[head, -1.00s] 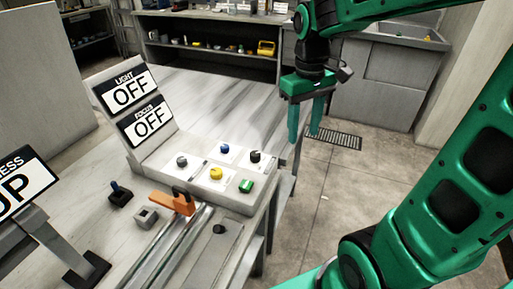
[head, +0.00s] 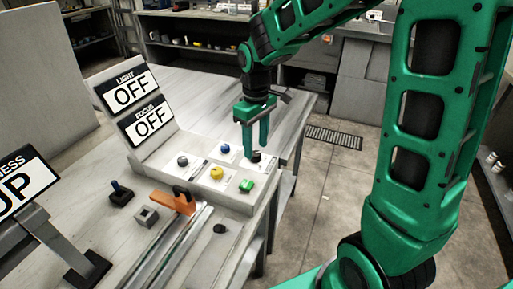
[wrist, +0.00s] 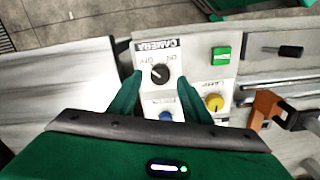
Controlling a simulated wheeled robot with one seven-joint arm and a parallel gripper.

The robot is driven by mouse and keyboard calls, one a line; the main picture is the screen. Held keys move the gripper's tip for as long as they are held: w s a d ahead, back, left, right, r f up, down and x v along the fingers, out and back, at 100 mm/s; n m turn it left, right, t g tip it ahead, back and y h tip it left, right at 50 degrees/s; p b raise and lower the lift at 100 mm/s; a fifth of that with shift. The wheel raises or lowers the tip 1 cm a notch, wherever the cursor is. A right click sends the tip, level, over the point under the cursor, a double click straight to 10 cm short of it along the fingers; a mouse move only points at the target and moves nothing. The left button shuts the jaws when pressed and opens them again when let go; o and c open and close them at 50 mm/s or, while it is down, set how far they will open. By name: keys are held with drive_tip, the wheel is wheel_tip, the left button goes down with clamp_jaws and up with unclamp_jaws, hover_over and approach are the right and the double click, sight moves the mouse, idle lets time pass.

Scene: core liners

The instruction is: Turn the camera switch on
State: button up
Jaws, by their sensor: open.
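The camera switch (wrist: 159,73) is a black rotary knob on a white plate labelled CAMERA, seen upside down in the wrist view. In the head view the black knob (head: 256,156) is at the right end of the panel's back row. My gripper (head: 255,143) is open, pointing down, just above this knob. In the wrist view the two green fingers (wrist: 158,91) stand to either side of the plate, with the knob between and slightly beyond their tips. I cannot tell whether the fingers touch anything.
Signs behind read LIGHT OFF (head: 132,94) and FOCUS OFF (head: 149,122). An orange clamp (head: 178,200) sits in front.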

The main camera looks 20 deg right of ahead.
drive_tip(key=shift+f, duration=1.05)
